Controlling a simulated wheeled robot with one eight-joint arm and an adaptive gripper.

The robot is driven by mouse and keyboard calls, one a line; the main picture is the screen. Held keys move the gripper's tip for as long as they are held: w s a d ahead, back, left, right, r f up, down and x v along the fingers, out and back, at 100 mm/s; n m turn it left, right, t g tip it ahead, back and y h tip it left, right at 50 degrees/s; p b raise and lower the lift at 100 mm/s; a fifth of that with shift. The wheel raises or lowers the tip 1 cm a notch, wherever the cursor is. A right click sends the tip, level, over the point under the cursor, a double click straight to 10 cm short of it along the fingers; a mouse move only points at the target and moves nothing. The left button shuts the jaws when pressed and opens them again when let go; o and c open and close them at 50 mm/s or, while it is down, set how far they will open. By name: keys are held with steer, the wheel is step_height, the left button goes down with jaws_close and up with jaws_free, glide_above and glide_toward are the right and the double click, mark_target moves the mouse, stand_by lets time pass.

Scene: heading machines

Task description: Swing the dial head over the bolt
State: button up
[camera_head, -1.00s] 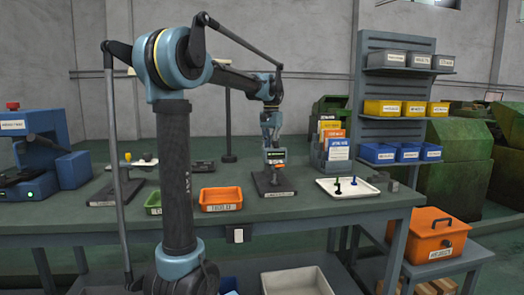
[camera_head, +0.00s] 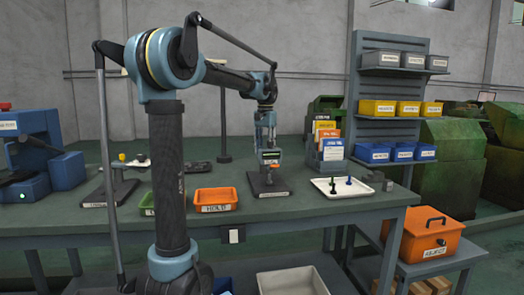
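The dial gauge stand has a dark flat base plate (camera_head: 264,190) with a white label, on the middle of the green bench. A head with a small dark display (camera_head: 270,156) shows above the plate, with a small orange part just below it. My gripper (camera_head: 267,150) points down at this head and overlaps it in the view. Its fingers are too small and covered to tell whether they are open or shut, or whether they touch the head. No bolt is clear under the head.
An orange bin (camera_head: 216,208) and a green bin (camera_head: 148,211) lie left of the stand. The white tray (camera_head: 318,185) and a card holder (camera_head: 330,165) are to its right. Another dark-based stand (camera_head: 110,193) and a blue machine (camera_head: 65,171) are further left.

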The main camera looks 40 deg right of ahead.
step_height(320, 180, up, 12)
steer(key=shift+f, duration=0.2)
stand_by(0.8)
